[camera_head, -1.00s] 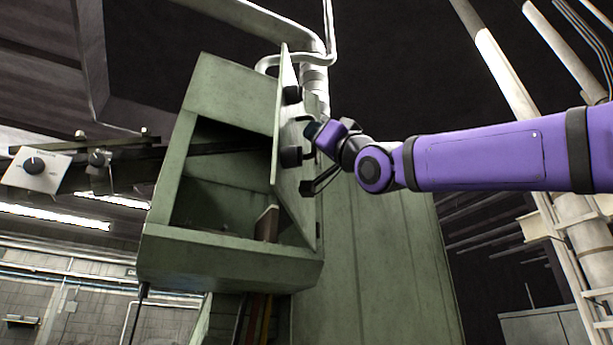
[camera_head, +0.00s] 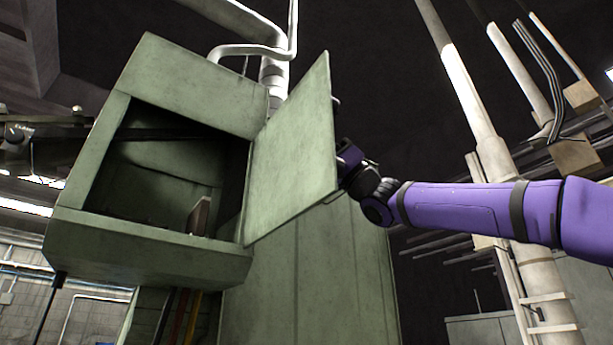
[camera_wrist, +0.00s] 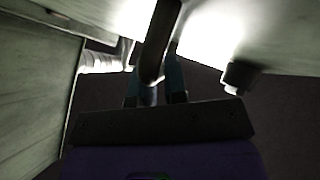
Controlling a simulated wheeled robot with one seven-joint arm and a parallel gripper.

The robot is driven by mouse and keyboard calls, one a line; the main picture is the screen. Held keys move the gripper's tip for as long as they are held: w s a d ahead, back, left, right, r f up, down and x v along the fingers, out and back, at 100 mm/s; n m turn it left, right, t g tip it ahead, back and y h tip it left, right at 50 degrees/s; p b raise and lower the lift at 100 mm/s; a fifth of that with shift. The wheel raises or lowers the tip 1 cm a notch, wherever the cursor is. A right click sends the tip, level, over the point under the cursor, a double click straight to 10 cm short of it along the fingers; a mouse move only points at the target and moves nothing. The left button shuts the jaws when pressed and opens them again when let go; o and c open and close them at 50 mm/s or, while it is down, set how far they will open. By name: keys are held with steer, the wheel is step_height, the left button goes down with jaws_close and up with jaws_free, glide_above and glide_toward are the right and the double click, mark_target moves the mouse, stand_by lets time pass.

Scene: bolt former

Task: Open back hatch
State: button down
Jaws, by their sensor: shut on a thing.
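The back hatch (camera_head: 295,145) is a flat green panel hinged on the right side of the green machine housing (camera_head: 190,85). It stands wide open, with its inner face toward the head camera. The dark opening of the housing (camera_head: 165,165) is exposed. My gripper is behind the panel in the head view, where its fingers are hidden. In the wrist view my gripper (camera_wrist: 156,88) is shut on a dark bar-shaped handle (camera_wrist: 162,35) of the hatch. A dark knob (camera_wrist: 237,77) on the panel is to the right of the fingers.
A pale pipe (camera_head: 275,75) rises behind the housing. Tall white columns (camera_head: 470,95) and a ladder (camera_head: 545,300) stand on the right. A small brownish plate (camera_head: 199,215) stands inside the opening.

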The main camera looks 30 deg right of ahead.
steer(key=shift+w+d+f, duration=0.1)
steer(key=shift+w+d, duration=0.4)
steer(key=shift+d, duration=0.35)
steer(key=shift+w+d, duration=0.45)
steer(key=shift+d, duration=0.35)
steer(key=c, duration=1.5)
jaws_free()
steer(key=o, duration=0.3)
steer(key=shift+w+a+f, duration=0.1)
steer(key=shift+w+a, duration=0.05)
steer(key=shift+w, duration=0.1)
steer(key=shift+o, duration=0.2)
steer(key=shift+s+g, duration=0.2)
steer(key=shift+g, duration=0.2)
steer(key=shift+d, duration=0.2)
steer(key=v, duration=1)
steer(key=shift+d+f, duration=0.15)
steer(key=shift+f, duration=0.15)
steer(key=shift+t, duration=0.4)
